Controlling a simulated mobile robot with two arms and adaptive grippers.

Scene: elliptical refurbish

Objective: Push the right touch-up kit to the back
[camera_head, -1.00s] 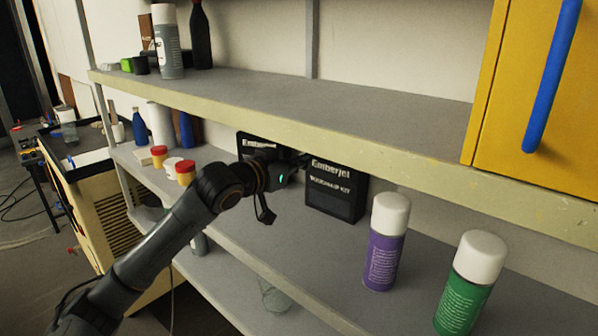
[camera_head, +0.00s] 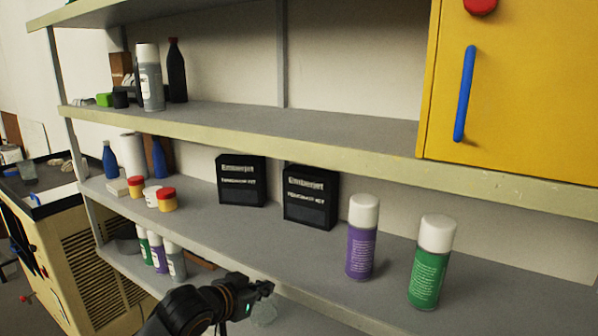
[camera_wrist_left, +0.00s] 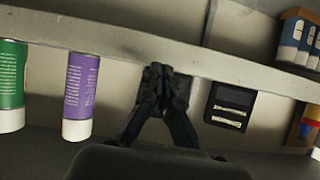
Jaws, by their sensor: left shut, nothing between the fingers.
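Two black touch-up kits with pale lettering stand upright, apart and side by side, on the middle shelf: the left one (camera_head: 241,182) and the right one (camera_head: 310,198). The back wall is behind them. My left gripper (camera_head: 266,287) is shut and empty, in front of and below the kits in the head view, clear of both. In the left wrist view, which is upside down, its closed fingers (camera_wrist_left: 162,78) point towards the shelf and cover a dark shape, probably the right kit. The left kit (camera_wrist_left: 230,106) shows beside them. My right gripper is not in view.
A purple spray can (camera_head: 362,240) and a green one (camera_head: 431,265) stand right of the kits. Small jars (camera_head: 166,201) and blue bottles stand left. The upper shelf edge (camera_head: 300,150) runs above; a yellow cabinet (camera_head: 540,90) is upper right. The shelf before the kits is clear.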

